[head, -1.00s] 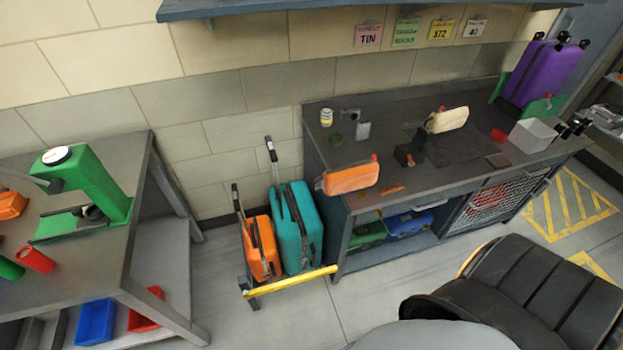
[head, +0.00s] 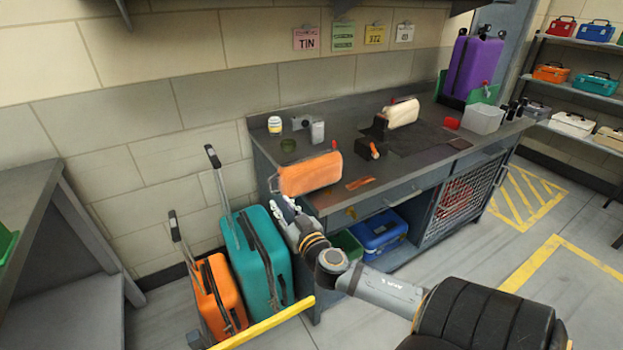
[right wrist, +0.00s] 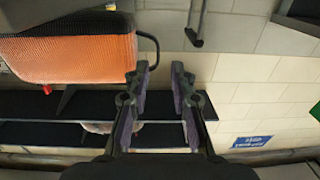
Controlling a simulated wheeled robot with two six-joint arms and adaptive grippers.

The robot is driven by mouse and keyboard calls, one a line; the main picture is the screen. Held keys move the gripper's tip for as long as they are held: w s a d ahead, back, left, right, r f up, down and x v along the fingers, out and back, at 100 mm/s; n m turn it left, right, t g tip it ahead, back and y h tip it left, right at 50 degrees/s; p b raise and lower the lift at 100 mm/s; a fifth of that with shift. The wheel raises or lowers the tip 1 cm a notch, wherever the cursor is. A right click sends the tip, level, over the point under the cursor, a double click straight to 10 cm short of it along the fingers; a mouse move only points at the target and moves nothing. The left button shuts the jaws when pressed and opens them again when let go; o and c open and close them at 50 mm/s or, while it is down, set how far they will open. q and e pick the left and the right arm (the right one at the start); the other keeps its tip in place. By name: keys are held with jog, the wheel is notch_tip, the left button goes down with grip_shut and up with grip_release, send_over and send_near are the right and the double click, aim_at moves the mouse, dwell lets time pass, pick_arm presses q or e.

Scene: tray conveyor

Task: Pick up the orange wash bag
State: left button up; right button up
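The orange wash bag (head: 312,174) stands upright near the left front edge of the grey workbench (head: 345,218), with a dark loop strap at its left end. In the right wrist view the bag (right wrist: 70,56) fills the upper left, and its strap loop sticks out towards the fingers. My right gripper (head: 284,208) is in front of the bag's left end, at the bench's front left corner. In the right wrist view its two fingers (right wrist: 160,72) are spread with nothing between them, beside the bag and apart from its body. My left gripper is out of view.
A cream bag (head: 402,113) stands farther right on the bench, near a small black block (head: 378,130). An orange suitcase (head: 216,290) and a teal suitcase (head: 254,262) stand left of the bench. A purple suitcase (head: 470,68) is at the far right end.

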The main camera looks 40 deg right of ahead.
aim_at(271, 190)
jog(key=x, duration=0.3)
jog(key=shift+w, duration=0.45)
jog(key=shift+w+d, duration=0.15)
jog(key=shift+w, duration=0.05)
jog(key=p+x, duration=0.1)
jog(key=x, duration=0.3)
jog(key=shift+d+r+p, duration=0.1)
jog(key=shift+p, duration=0.2)
jog(key=shift+w, duration=0.4)
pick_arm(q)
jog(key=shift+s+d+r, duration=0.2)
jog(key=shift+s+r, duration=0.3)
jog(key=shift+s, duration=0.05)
pick_arm(e)
grip_shut()
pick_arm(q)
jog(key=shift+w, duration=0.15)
